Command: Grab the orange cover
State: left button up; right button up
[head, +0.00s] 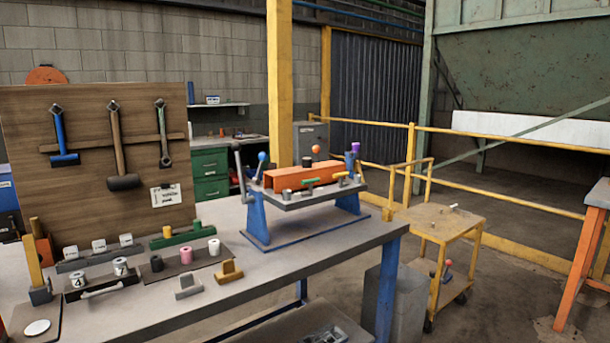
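An orange cover (288,180), long and box-like, sits on top of a blue-legged stand (258,222) at the right part of the workbench (240,297). Small green and yellow handles and a grey part stand in front of it on the stand's grey plate and hide some of its front face. Neither of my grippers is in view.
A wooden tool board (85,130) with hammers and a wrench stands at the bench's left. A yellow cart (437,222) stands right of the bench.

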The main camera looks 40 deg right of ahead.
aim_at(290, 178)
jog(key=z, duration=2.8)
jog(key=i, duration=3.2)
jog(key=u, duration=3.35)
